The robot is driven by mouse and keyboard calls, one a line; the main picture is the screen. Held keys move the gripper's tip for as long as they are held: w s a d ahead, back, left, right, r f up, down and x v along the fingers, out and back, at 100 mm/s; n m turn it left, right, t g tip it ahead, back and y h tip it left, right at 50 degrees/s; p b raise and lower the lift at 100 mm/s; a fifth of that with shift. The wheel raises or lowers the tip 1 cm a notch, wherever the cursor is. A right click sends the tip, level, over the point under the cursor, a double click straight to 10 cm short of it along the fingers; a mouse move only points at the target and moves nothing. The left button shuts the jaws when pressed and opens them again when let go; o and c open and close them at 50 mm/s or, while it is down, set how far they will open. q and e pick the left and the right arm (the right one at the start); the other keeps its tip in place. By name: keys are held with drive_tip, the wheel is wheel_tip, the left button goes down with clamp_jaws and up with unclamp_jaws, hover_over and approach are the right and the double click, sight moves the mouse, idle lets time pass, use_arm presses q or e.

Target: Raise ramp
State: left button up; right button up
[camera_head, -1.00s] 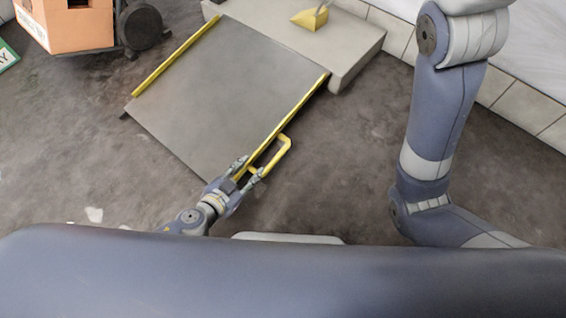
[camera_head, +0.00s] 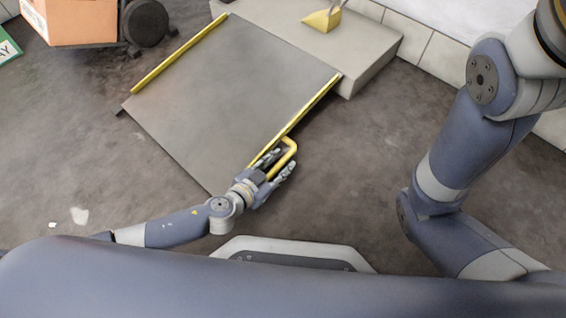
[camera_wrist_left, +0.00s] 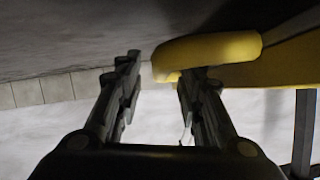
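The ramp (camera_head: 215,95) is a grey plate with yellow side rails, lying low and sloping from a raised concrete step to the floor. A yellow loop handle (camera_head: 292,148) sticks out from its right edge. My left gripper (camera_head: 278,166) is at this handle, with its fingers apart. In the left wrist view, the open left gripper (camera_wrist_left: 157,75) has the rounded handle (camera_wrist_left: 210,50) at its right fingertip, the handle's end reaching partly into the gap. I cannot tell whether they touch. My right gripper is not in view.
The concrete step (camera_head: 350,50) carries a yellow wedge-shaped object (camera_head: 322,20). An orange box (camera_head: 75,20) on a dark wheeled base stands at the upper left. A green sign (camera_head: 6,45) is at the left edge. The floor right of the ramp is clear.

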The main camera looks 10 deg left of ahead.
use_arm(q)
drive_tip(key=shift+b+x, duration=0.35)
drive_tip(key=shift+x, duration=0.9)
drive_tip(key=shift+c, duration=0.4)
clamp_jaws()
